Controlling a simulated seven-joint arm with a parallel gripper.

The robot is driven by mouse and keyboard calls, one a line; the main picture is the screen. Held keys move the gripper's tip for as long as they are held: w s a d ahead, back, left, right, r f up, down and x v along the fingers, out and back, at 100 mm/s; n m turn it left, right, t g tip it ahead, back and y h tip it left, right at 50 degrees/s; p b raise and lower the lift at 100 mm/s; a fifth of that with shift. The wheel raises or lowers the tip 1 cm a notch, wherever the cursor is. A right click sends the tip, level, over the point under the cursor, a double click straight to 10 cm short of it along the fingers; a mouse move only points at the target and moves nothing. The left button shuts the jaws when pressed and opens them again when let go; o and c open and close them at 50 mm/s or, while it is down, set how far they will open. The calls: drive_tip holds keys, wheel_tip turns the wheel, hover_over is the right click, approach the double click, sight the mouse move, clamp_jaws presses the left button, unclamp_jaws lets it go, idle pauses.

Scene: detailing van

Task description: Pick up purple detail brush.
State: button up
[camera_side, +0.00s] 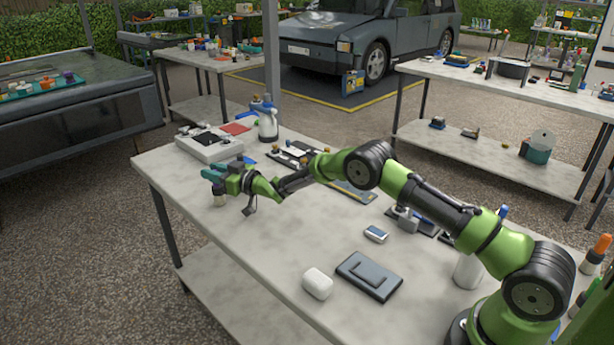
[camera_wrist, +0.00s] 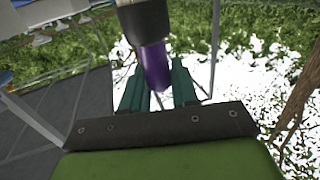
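The purple detail brush (camera_wrist: 155,68) is in the wrist view, its purple handle tapering between my two teal fingers. A wider dark part (camera_wrist: 143,20) of it runs out of the top of that view. My gripper (camera_wrist: 159,90) is shut on the handle, which fills the narrow gap between the fingers. In the side view, my gripper (camera_side: 213,174) is low over the far left part of the table, and the brush's dark and pale lower part (camera_side: 219,195) hangs below the fingers, roughly upright. Whether it touches the table is unclear.
On the pale table (camera_side: 250,240) are a white tray (camera_side: 208,150), a spray bottle (camera_side: 267,122), a white rounded block (camera_side: 317,283), a dark folded pad (camera_side: 369,276) and a small blue-and-white block (camera_side: 376,234). The tabletop's front left is clear.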

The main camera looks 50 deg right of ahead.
clamp_jaws()
drive_tip(key=shift+r, duration=0.1)
